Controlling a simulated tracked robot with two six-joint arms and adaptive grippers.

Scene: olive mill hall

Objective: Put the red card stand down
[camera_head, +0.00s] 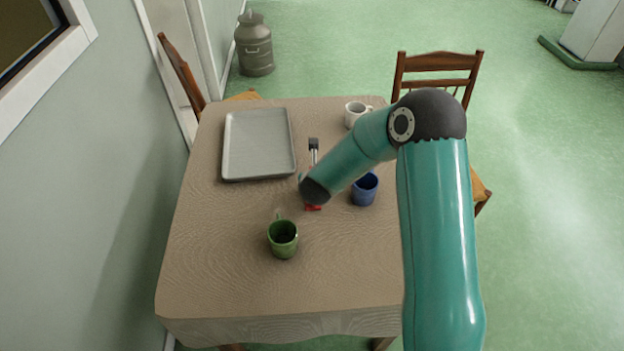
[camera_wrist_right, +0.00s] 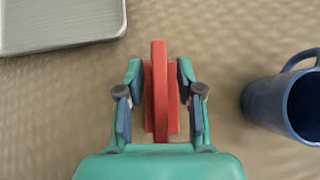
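The red card stand (camera_wrist_right: 160,95) is between the fingers of my right gripper (camera_wrist_right: 160,78) in the right wrist view, with a finger against each side. It has a tall thin upright part and a wider part behind. In the head view only a bit of its red (camera_head: 313,208) shows below my right wrist, which hides the rest. I cannot tell whether the stand touches the table (camera_head: 215,265). My left gripper is not in view.
A blue mug (camera_head: 364,191) stands close to the right of my right gripper. A green mug (camera_head: 283,239) is nearer, a white mug (camera_head: 356,113) farther back. A grey tray (camera_head: 230,145) lies back left. A small dark-headed item (camera_head: 313,145) lies behind my wrist. The front of the table is clear.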

